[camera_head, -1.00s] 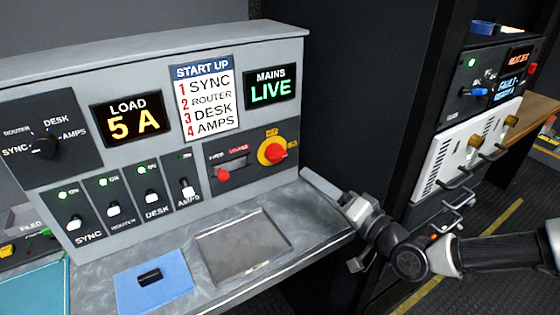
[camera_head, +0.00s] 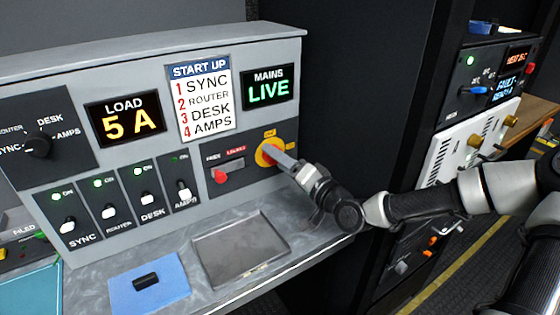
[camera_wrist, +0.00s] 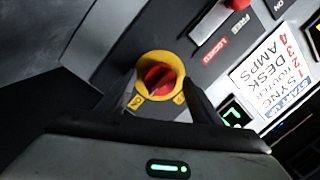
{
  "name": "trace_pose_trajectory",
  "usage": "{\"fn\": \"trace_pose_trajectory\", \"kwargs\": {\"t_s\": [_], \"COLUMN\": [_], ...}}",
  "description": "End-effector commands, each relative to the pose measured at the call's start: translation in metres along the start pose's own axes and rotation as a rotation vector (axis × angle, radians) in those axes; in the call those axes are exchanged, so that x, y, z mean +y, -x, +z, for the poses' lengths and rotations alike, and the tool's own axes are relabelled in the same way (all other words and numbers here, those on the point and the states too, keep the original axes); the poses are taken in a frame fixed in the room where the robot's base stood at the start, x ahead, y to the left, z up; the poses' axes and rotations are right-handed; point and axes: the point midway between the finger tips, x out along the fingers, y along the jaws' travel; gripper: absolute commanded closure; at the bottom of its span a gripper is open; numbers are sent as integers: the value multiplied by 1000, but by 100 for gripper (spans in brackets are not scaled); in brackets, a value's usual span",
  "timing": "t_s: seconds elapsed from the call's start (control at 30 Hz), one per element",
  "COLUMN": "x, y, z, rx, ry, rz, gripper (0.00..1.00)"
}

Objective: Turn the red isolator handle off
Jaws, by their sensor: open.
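The red isolator handle (camera_wrist: 160,80) sits on a round yellow plate (camera_head: 264,153) at the right of the sloped panel. In the head view my gripper (camera_head: 284,161) is right in front of it and hides much of the red. In the wrist view the handle lies between the two fingers of my open gripper (camera_wrist: 160,98), with space on either side. I cannot tell whether a finger touches it. The mains display (camera_head: 269,88) reads LIVE. A small red lever (camera_head: 220,176) beside the isolator has FREE and LOCKED labels above it.
Several toggle switches (camera_head: 145,199) stand left of the lever, and a rotary knob (camera_head: 38,146) is farther left. The load display (camera_head: 125,118) reads 5 A. A shallow metal tray (camera_head: 283,254) and a blue mat (camera_head: 180,285) lie on the shelf below. An equipment rack (camera_head: 480,140) stands at right.

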Motion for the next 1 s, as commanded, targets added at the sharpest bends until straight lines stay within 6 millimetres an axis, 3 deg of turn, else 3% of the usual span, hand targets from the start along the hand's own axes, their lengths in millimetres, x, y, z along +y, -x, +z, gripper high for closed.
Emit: {"fn": "trace_pose_trajectory", "kwargs": {"t_s": [0.07, 0.33, 0.67, 1.0], "x": [0, 0, -1, -1], "y": [0, 0, 0, 0], "z": [0, 0, 0, 0], "rx": [0, 0, -4, -21], "ry": [0, 0, 53, 294], "rz": [0, 0, 4, 26], "gripper": [41, 82, 82, 82]}}
